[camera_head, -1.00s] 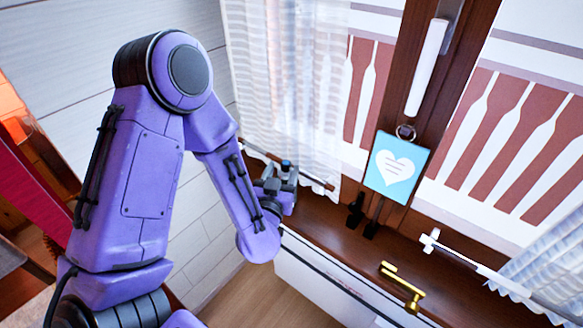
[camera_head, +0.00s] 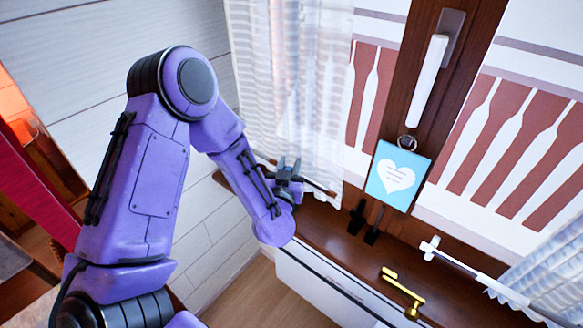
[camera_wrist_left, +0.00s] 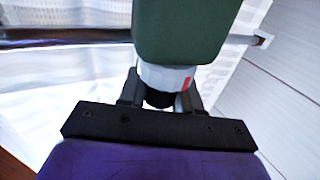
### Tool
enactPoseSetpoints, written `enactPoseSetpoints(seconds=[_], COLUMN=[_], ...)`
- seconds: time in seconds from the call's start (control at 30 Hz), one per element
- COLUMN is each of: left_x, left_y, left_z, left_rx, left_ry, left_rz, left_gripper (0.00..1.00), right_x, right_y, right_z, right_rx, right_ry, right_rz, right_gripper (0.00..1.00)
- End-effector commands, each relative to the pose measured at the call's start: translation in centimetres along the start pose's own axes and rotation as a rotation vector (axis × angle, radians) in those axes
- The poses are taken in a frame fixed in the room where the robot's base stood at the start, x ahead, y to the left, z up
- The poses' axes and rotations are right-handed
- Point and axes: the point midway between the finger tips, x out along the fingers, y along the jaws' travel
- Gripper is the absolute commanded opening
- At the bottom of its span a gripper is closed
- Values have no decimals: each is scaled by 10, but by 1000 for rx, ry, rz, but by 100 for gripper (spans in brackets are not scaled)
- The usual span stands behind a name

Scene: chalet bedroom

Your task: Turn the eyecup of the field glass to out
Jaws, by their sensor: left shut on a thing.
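The field glass (camera_wrist_left: 180,30) fills the top middle of the left wrist view as a dark green body with a pale grey ring (camera_wrist_left: 165,76) below it. A red mark shows on the ring's right side. Its black eyecup (camera_wrist_left: 160,97) is below the ring, between the fingers of my left gripper (camera_wrist_left: 161,96), which is shut on it. In the head view my left gripper (camera_head: 287,172) is small and dark at the sill's left end, in front of the curtain. I cannot clearly make out the field glass there. My right gripper is not in view.
A brown sill (camera_head: 335,230) runs below the window. A blue heart card (camera_head: 399,176), a gold handle-like object (camera_head: 404,291) and a white cross-ended rod (camera_head: 470,262) are to the right of the gripper. A sheer curtain (camera_head: 290,85) hangs close behind it.

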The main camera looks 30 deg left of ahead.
Motion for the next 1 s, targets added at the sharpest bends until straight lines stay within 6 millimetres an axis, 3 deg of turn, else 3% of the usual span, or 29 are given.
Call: enactPoseSetpoints(seconds=[0.23, 0.57, 0.6, 0.63, 1.0], left_x=[0, -1, -1, -1, -8], left_y=[-2, -3, -3, -3, 0], left_z=[0, 0, 0, 0, 1], left_rx=[0, 0, 0, 0, 0], left_ry=[3, 1, 1, 1, 0], left_rz=[-164, -182, -182, -182, -178], left_gripper=[3, 3, 46, 55, 55], right_x=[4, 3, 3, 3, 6], right_y=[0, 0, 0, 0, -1], right_z=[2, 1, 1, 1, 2], right_rx=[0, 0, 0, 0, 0], right_ry=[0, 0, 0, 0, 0], right_rz=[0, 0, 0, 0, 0], right_gripper=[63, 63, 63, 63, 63])
